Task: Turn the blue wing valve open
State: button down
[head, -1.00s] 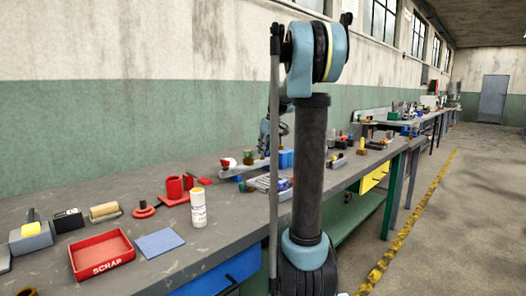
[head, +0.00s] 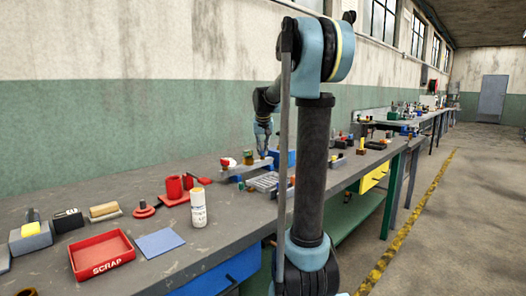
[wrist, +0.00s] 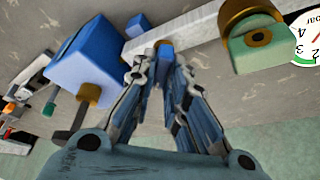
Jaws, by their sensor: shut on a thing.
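The blue wing valve (wrist: 164,45) sits on a pale grey bar-shaped pipe (wrist: 190,32) in the wrist view; only a small blue part shows between my fingers. My gripper (wrist: 163,62) is closed around it, with a fingertip on either side. In the head view my gripper (head: 263,148) points down over the pipe (head: 249,168) on the bench. The valve itself is hidden there by the fingers, so its turn angle cannot be told.
A blue box (wrist: 85,70) stands close left of my fingers. A green fitting with a brass ring (wrist: 255,40) and a dial gauge (wrist: 308,38) are to the right. On the bench are a red scrap tray (head: 102,254), a white bottle (head: 198,208) and a blue mat (head: 160,243).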

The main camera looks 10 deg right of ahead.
jog(key=m, duration=0.2)
jog(key=m+h, duration=0.1)
jog(key=m, duration=0.1)
jog(key=shift+w+a+m+h, duration=0.15)
jog(key=shift+a+m+h, duration=0.05)
jog(key=shift+m+h, duration=0.1)
jog(key=m, duration=0.2)
jog(key=m+g+h, duration=0.1)
jog(key=m, duration=0.1)
jog(key=shift+a+m+g, duration=0.1)
jog(key=shift+m+g, duration=0.2)
jog(key=c, duration=1.6)
grip_release()
jog(key=shift+a, duration=0.1)
jog(key=v, duration=1.1)
jog(key=shift+a+r, duration=0.3)
jog(key=shift+r, duration=0.05)
